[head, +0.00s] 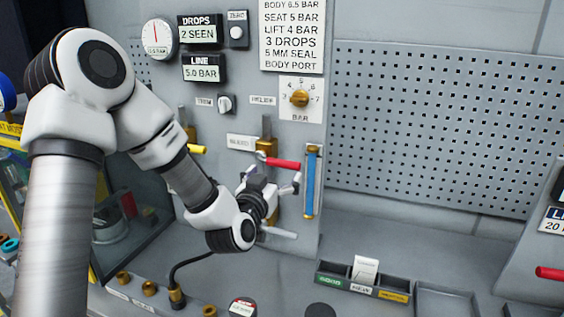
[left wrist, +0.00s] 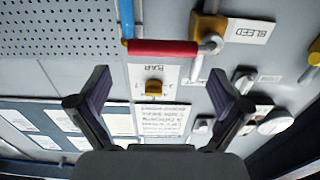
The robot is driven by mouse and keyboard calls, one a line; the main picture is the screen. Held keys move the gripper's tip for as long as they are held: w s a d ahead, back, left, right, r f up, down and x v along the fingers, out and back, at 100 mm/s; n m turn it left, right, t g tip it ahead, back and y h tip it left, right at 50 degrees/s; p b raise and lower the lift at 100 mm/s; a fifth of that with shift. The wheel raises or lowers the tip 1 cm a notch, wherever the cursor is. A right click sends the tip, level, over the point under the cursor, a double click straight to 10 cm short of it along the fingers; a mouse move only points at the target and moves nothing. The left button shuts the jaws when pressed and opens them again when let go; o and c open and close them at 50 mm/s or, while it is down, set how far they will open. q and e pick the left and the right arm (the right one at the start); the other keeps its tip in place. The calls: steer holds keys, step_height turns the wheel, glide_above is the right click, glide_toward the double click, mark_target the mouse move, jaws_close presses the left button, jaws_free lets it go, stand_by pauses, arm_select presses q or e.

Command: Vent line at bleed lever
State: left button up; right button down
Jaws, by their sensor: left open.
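The bleed lever has a red grip (head: 283,163) that sticks out to the right from a brass valve body (head: 266,146) beside the BLEED label (head: 241,142). In the left wrist view the red grip (left wrist: 165,47) lies crosswise beyond the fingertips, and the BLEED label (left wrist: 250,31) shows upside down. My left gripper (head: 290,207) is open and empty, a little below the red grip and apart from it. Its two spread fingers also show in the left wrist view (left wrist: 160,88). The LINE display (head: 204,70) reads 5.0 BAR. My right gripper is not in view.
A blue upright tube (head: 311,182) stands close right of the red grip. A yellow-handled lever (head: 197,149) is to the left, and the relief knob (head: 299,98) is above. A parts tray (head: 361,283) sits on the bench. The perforated panel (head: 435,120) at right is bare.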

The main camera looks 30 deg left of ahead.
mark_target(282, 167)
arm_select(q)
steer(key=x, duration=0.2)
steer(key=f+x, duration=0.1)
steer(key=x, duration=0.1)
steer(key=shift+w+a+p, duration=0.2)
steer(key=shift+a+p, duration=0.1)
steer(key=shift+p, duration=0.05)
steer(key=shift+s+d+r, duration=0.1)
steer(key=shift+d+r, duration=0.05)
steer(key=shift+c, duration=1.3)
steer(key=c, duration=1.1)
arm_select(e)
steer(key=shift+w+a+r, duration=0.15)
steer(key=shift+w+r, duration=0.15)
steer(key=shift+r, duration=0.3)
